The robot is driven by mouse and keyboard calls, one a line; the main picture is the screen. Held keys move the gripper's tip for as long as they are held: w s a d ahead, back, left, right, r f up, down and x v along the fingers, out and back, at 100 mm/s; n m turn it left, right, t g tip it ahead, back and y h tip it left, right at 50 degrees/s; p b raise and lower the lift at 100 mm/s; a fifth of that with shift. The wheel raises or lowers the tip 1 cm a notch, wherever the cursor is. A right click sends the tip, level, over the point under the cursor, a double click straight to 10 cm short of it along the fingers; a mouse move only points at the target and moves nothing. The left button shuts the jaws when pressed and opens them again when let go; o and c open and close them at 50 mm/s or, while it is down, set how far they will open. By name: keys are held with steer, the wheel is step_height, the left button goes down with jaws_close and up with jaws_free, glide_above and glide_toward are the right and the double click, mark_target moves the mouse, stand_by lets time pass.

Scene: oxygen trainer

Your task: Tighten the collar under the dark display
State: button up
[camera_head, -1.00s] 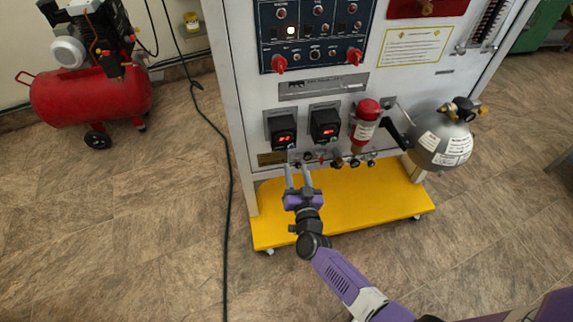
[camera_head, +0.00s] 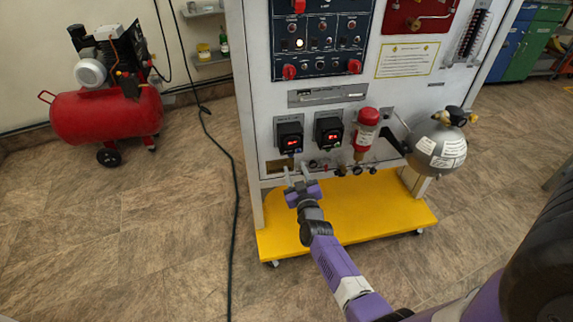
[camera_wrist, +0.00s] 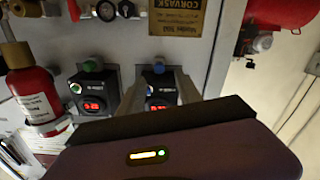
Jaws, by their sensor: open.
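Two black display boxes sit side by side on the panel, a left one (camera_head: 290,137) and a right one (camera_head: 328,130). Both show lit red digits, so neither looks dark. In the wrist view the panel appears upside down. There, a blue collar (camera_wrist: 158,69) adjoins the display box (camera_wrist: 159,88) between my fingers, and a green collar (camera_wrist: 90,66) adjoins the other box (camera_wrist: 94,100). My gripper (camera_head: 296,173) is open and empty, just below the left box in the head view. Its fingers (camera_wrist: 160,80) flank that box in the wrist view; contact cannot be told.
A red cylinder (camera_head: 366,130) and a silver tank (camera_head: 440,145) stand to the right. Several small fittings (camera_head: 340,170) line the panel's lower edge. The yellow base (camera_head: 365,205) juts out below. A red compressor (camera_head: 105,110) is far left; a black cable (camera_head: 235,215) crosses the open floor.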

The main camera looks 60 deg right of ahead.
mark_target(291, 157)
steer(key=b+x, duration=0.2)
steer(key=x, duration=0.3)
steer(key=shift+w+d, duration=0.2)
steer(key=shift+d, duration=0.1)
steer(key=shift+c, duration=0.4)
jaws_close()
